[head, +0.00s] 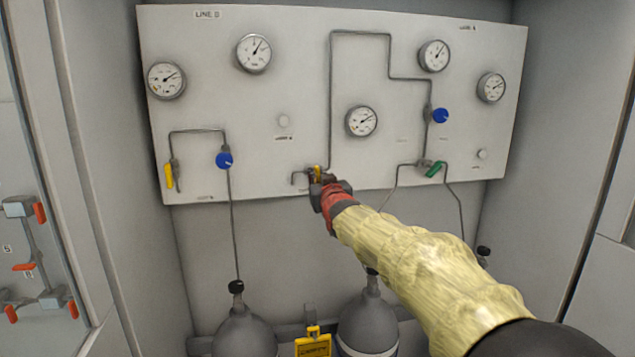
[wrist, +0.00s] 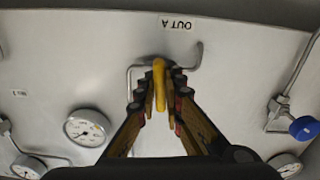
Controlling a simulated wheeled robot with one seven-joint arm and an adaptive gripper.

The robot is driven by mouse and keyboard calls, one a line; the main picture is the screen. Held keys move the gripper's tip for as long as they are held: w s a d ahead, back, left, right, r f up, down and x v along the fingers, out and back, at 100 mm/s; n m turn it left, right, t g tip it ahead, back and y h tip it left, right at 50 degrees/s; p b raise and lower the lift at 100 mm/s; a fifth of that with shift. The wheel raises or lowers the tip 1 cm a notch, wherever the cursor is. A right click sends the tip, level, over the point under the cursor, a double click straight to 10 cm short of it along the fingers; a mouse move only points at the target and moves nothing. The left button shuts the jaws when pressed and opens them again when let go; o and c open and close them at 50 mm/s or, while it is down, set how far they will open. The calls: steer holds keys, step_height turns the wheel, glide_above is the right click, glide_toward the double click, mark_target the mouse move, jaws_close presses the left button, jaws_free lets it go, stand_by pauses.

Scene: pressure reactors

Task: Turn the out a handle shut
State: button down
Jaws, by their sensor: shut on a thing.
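The OUT A handle is a yellow lever (wrist: 159,84) on the panel, under an upside-down "OUT A" label (wrist: 178,23) in the wrist view. My gripper (wrist: 162,98) is shut on this lever, with one finger on each side of it. In the wrist view the lever points from the pipe toward my gripper's palm. In the head view my gripper (head: 322,184) is at the lower middle of the panel. A small part of the yellow handle (head: 317,171) shows there, and the rest is hidden by the gripper.
Another yellow handle (head: 169,176) is at the panel's left and a green handle (head: 436,168) at its right. Blue knobs (head: 224,160) and several gauges (head: 362,121) are on the panel. Grey cylinders (head: 368,322) stand below. Thin pipes run close to my gripper.

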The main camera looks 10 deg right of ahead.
steer(key=shift+f+m, duration=0.2)
steer(key=shift+m, duration=0.4)
steer(key=c, duration=1.9)
jaws_free()
steer(key=shift+r, duration=0.15)
steer(key=s, duration=1.2)
